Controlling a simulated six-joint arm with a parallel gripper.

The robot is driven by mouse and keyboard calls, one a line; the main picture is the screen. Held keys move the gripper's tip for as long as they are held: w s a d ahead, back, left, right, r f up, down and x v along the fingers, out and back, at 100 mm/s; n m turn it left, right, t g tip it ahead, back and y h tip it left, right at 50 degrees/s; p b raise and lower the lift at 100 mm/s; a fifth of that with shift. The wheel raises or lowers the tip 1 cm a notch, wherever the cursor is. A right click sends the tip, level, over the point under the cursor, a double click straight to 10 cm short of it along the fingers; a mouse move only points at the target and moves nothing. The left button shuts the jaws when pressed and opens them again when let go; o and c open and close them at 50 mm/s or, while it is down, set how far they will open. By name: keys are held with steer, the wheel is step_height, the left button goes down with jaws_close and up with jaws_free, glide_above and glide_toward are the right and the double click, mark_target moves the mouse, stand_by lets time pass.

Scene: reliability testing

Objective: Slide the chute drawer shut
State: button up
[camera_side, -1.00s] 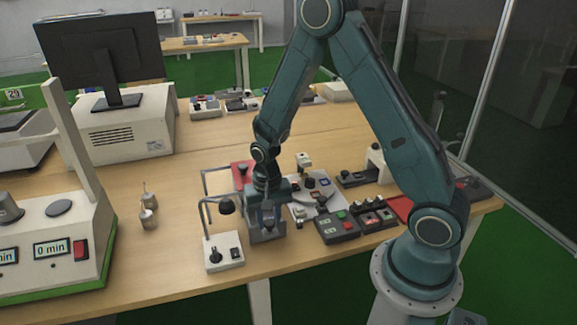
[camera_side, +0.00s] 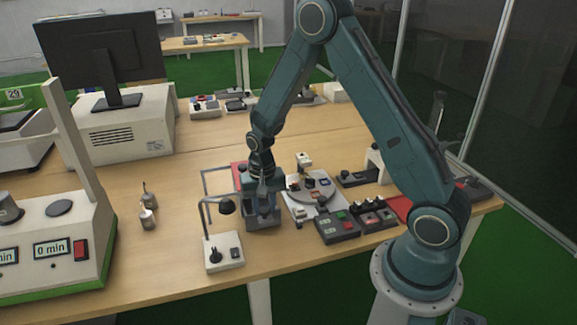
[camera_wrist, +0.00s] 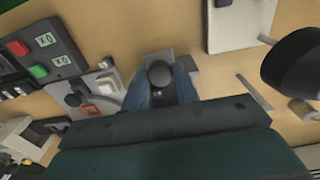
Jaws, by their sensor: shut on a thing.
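The grey chute drawer (camera_side: 264,222) stands on the wooden table, behind and right of a small lamp in the side view. My gripper (camera_side: 263,196) points down over it, with its fingers low at the drawer. In the wrist view, a dark round knob (camera_wrist: 159,73) sits between the two blue fingers of my gripper (camera_wrist: 160,88), which are shut on it. A grey edge of the drawer (camera_wrist: 187,62) shows beside the knob. The fingers and wrist hide most of the drawer, so how far it stands open cannot be told.
A small lamp on a white base (camera_side: 224,256) stands close on the left. A control box with red and green buttons (camera_side: 338,227) and a white plate with small parts (camera_side: 322,184) are on the right.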

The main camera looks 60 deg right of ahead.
steer(key=shift+w+d, duration=2.4)
steer(key=shift+d, duration=0.05)
steer(key=o, duration=0.5)
steer(key=shift+r, duration=0.15)
step_height(320, 180, up, 5)
steer(key=shift+f, duration=0.1)
